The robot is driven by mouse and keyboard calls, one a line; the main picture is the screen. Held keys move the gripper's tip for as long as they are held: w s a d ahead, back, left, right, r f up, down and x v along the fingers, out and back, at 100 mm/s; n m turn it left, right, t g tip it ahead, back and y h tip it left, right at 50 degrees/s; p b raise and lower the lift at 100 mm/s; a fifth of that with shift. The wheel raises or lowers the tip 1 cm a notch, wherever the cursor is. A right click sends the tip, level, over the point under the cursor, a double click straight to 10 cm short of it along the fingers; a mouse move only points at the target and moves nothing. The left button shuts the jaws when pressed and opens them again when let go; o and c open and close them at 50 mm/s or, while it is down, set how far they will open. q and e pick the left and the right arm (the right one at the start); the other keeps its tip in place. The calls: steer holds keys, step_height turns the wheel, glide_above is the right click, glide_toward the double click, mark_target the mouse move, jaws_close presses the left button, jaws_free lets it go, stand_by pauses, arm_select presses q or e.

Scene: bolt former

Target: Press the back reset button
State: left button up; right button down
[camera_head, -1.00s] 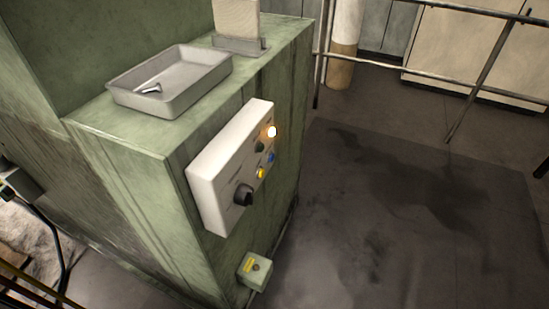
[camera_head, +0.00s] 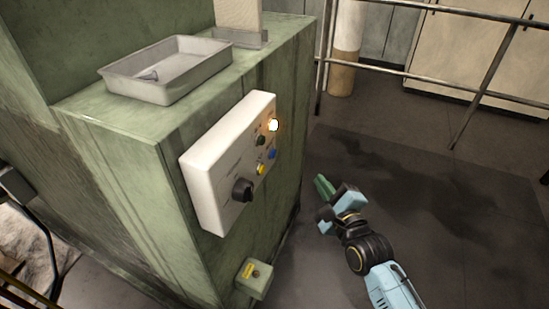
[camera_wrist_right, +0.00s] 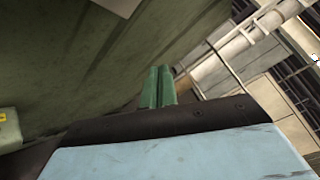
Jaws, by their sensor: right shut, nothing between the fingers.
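A white control panel (camera_head: 212,175) is fixed to the side of the green machine (camera_head: 120,140). It has a lit lamp (camera_head: 273,125), a dark green button (camera_head: 261,140), a blue button (camera_head: 272,154), a yellow button (camera_head: 261,169) and a black knob (camera_head: 243,189). A small box with a yellow label and a button (camera_head: 255,274) is lower on the same side. I cannot tell which is the back reset button. My right gripper (camera_head: 322,185) is right of the panel, apart from it, its green fingers (camera_wrist_right: 157,88) shut and empty. My left gripper is not in view.
A grey tray (camera_head: 135,90) with a bolt (camera_head: 149,76) stands on the machine's top, near a grey bracket (camera_head: 240,40). Metal railings (camera_head: 430,78) and a pale pillar (camera_head: 344,50) stand behind. The dark floor right of the machine is open.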

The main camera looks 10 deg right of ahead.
mark_target(273, 154)
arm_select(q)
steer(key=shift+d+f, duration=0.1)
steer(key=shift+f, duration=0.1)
arm_select(e)
steer(key=shift+m+t, duration=0.5)
steer(key=shift+m, duration=0.3)
step_height(273, 154, up, 4)
steer(key=shift+w+r, duration=0.1)
steer(key=shift+r, duration=0.05)
steer(key=shift+a, duration=0.1)
